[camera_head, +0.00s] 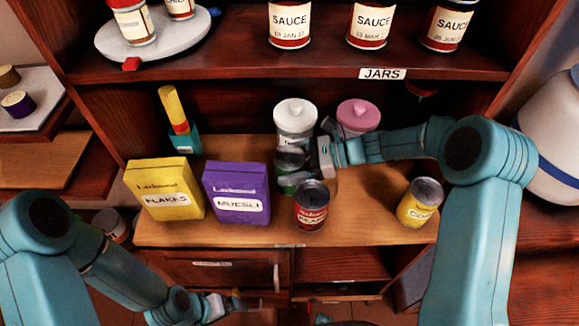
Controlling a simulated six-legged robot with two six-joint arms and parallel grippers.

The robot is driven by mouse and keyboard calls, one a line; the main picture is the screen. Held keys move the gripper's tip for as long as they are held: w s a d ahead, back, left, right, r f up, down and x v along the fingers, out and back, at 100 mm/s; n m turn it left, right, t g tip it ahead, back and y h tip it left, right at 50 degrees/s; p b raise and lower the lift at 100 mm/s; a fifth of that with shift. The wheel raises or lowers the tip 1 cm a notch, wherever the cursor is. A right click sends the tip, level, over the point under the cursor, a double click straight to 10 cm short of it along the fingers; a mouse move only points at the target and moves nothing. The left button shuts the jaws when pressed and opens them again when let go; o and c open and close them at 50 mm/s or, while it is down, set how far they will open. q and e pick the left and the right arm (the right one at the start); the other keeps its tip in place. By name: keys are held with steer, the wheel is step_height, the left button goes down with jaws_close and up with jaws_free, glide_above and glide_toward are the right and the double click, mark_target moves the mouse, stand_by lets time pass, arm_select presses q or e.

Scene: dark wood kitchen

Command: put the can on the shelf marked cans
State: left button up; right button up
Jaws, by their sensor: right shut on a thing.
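My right gripper (306,166) is shut on a can (292,183) with a grey top and a green band, partly hidden by the fingers. It is over the wooden counter (350,233), in front of a white canister; I cannot tell whether the can touches the counter. A red can (311,206) stands just in front of it, and a yellow can (420,203) stands at the right. My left gripper (232,304) is low in front of the drawer; its jaw opening is too small to tell. No label reading "cans" is legible.
The upper shelf (240,62), marked JARS, holds sauce jars and a round white tray (175,45). A yellow flakes box (166,188) and purple muesli box (237,193) stand left. White (295,118) and pink-lidded (358,116) canisters stand behind. The counter between red and yellow cans is clear.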

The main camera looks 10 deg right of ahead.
step_height(320, 180, up, 10)
steer(key=shift+s+r, duration=0.1)
steer(key=shift+r, duration=0.05)
